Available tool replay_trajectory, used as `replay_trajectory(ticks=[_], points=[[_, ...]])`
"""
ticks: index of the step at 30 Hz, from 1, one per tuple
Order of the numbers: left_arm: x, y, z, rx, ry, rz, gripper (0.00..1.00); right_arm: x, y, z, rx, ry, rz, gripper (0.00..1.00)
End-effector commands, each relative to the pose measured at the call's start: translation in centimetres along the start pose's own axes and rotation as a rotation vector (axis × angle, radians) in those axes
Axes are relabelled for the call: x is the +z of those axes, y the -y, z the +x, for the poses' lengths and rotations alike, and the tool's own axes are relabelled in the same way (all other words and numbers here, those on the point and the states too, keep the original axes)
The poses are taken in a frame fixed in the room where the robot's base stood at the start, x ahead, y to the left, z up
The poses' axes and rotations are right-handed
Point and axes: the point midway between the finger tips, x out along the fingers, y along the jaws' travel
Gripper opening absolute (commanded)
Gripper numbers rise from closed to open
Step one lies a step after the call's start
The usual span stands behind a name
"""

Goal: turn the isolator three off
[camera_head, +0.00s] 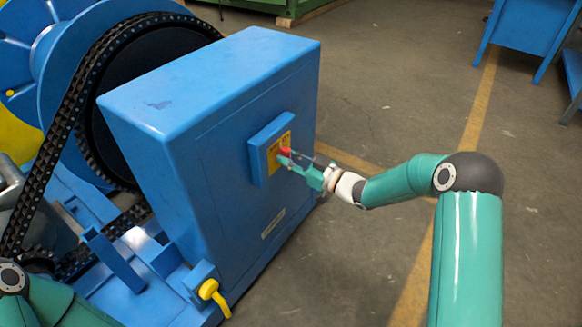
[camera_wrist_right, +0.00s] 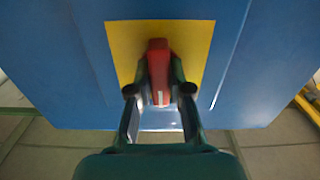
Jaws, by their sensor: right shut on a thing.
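The isolator is a red handle (camera_head: 286,151) on a yellow plate (camera_head: 274,153), fixed to a blue box on the side of the large blue cabinet (camera_head: 216,160). In the right wrist view the red handle (camera_wrist_right: 159,72) stands upright in the picture on the yellow plate (camera_wrist_right: 125,42). My right gripper (camera_head: 292,158) is at the handle, with its fingers shut on either side of it. The same fingers show in the right wrist view (camera_wrist_right: 159,90). The left arm's green link (camera_head: 50,302) shows at the lower left; its gripper is out of view.
A black chain (camera_head: 62,130) runs around a large wheel left of the cabinet. A yellow handle (camera_head: 213,294) sits low at the cabinet's front. A blue table (camera_head: 532,27) stands at the back right. The floor (camera_head: 385,110) right of the cabinet is clear.

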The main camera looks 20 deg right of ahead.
Motion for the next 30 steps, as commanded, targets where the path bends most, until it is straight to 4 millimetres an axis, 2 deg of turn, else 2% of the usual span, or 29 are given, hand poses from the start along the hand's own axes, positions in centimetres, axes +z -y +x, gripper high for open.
replay_trajectory(ticks=[1, 15, 21, 30], points=[[0.0, 0.5, 1.3, 0.000, 0.000, 0.000, 0.40, 0.8, -0.2, 0.0, 0.006, 0.003, -0.044, 0.00], [0.0, 2.5, 6.9, 0.000, 0.000, 0.000, 0.40, 0.8, -0.1, 0.0, 0.005, 0.004, -0.480, 0.00], [-0.1, 3.1, 8.6, 0.000, 0.000, 0.000, 0.40, 0.6, 0.0, 0.0, 0.005, 0.004, -0.624, 0.00], [-0.1, 3.6, 9.9, 0.000, 0.000, 0.000, 0.40, 0.4, 0.0, 0.0, 0.004, 0.006, -0.744, 0.00]])
